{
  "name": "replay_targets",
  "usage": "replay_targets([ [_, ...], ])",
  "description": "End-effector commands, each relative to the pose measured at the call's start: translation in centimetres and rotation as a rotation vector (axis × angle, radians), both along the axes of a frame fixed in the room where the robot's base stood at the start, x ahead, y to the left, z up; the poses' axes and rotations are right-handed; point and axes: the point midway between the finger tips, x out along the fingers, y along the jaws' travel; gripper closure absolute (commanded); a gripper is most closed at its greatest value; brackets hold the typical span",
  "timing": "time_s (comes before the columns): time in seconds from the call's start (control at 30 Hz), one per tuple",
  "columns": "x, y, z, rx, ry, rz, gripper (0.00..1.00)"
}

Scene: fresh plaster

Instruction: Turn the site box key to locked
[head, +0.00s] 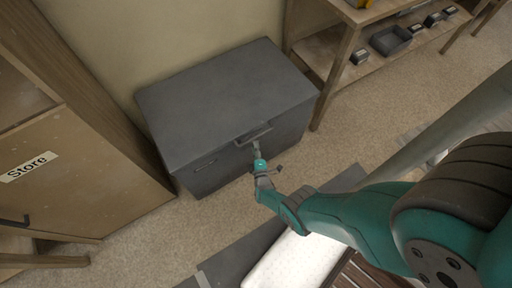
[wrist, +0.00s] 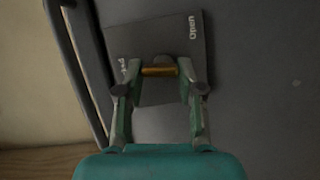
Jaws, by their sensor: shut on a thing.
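The site box (head: 225,100) is a dark grey chest with its lid down, standing against the wall. My gripper (head: 257,155) is at its front face, just under the handle. In the wrist view my gripper (wrist: 159,72) is shut on the brass key (wrist: 160,71), one finger on each end of it. The key lies crosswise over a grey lock plate (wrist: 155,38). The plate reads "Open" at its upper right; a second word at its left is partly hidden behind a finger. The keyhole is hidden.
A handle bar (wrist: 83,75) runs close beside the lock plate. A wooden cabinet marked "Store" (head: 75,160) stands left of the box. A wooden shelf unit (head: 335,80) with trays stands to the right. Bare floor (head: 345,140) lies right of the box.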

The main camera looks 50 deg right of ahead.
Motion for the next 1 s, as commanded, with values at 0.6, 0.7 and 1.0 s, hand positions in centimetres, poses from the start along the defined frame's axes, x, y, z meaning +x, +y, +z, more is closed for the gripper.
replay_targets([
  [0.6,0.27,0.20,0.07,-0.027,0.006,0.008,0.97],
  [0.7,0.27,0.20,0.07,-0.027,0.006,0.008,0.98],
  [1.0,0.20,0.15,0.04,-0.027,0.006,0.006,0.38],
])
